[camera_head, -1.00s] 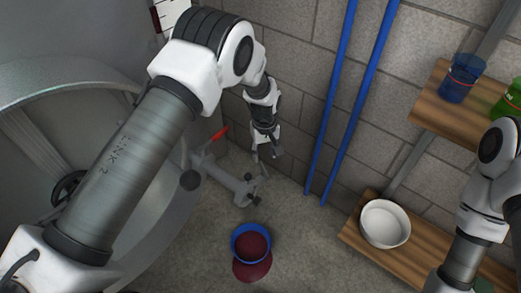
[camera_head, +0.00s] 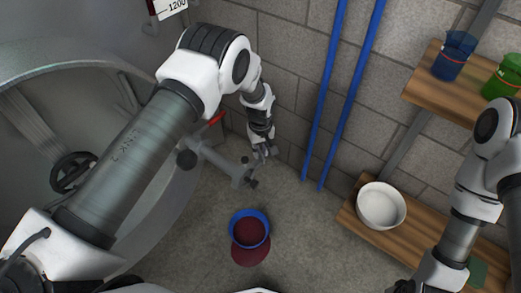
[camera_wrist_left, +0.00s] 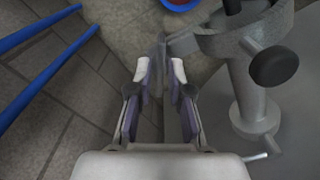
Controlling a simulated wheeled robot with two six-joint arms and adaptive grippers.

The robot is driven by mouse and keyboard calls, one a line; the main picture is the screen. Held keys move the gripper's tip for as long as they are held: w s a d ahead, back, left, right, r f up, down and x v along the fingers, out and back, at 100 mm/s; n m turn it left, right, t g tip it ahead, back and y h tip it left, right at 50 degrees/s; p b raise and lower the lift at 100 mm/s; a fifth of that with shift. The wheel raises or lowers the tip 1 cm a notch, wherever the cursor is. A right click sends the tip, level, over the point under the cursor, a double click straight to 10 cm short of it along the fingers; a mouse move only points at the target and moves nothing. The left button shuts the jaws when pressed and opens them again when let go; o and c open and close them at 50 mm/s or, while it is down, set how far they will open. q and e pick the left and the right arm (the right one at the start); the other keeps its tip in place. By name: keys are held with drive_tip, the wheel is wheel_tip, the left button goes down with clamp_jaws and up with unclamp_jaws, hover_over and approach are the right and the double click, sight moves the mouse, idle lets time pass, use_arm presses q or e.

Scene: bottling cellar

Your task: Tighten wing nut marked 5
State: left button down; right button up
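My left gripper (camera_head: 263,152) hangs beside the outer end of the grey pipe fitting (camera_head: 217,160) at the tank's foot. In the left wrist view its two fingers (camera_wrist_left: 161,72) are apart. A flat grey piece (camera_wrist_left: 160,48) lies in line with the gap, beyond or between the tips; I cannot tell which. The fitting (camera_wrist_left: 248,95) with a dark round knob (camera_wrist_left: 274,66) stands right of the fingers. No number 5 is readable, and I cannot make out a wing nut for certain. My right arm comes down at the right; its gripper is unclear at the bottom edge.
A blue bucket (camera_head: 236,219) with dark red liquid stands on the floor by a red puddle (camera_head: 250,257). The fitting's red handle (camera_head: 217,118) points up. Blue pipes (camera_head: 325,95) run along the wall. Wooden shelves hold a white bowl (camera_head: 381,206), a blue jug (camera_head: 453,58) and a green jug (camera_head: 503,78).

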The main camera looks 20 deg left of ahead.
use_arm(q)
drive_tip(key=shift+s+m, duration=0.1)
drive_tip(key=shift+m, duration=0.3)
drive_tip(key=m+p, duration=0.1)
drive_tip(key=m, duration=0.9)
drive_tip(key=shift+s+f+m+p, duration=0.1)
drive_tip(key=shift+m+p, duration=0.2)
drive_tip(key=shift+p, duration=0.1)
idle(0.4)
drive_tip(key=c, duration=1)
unclamp_jaws()
drive_tip(key=shift+c, duration=0.2)
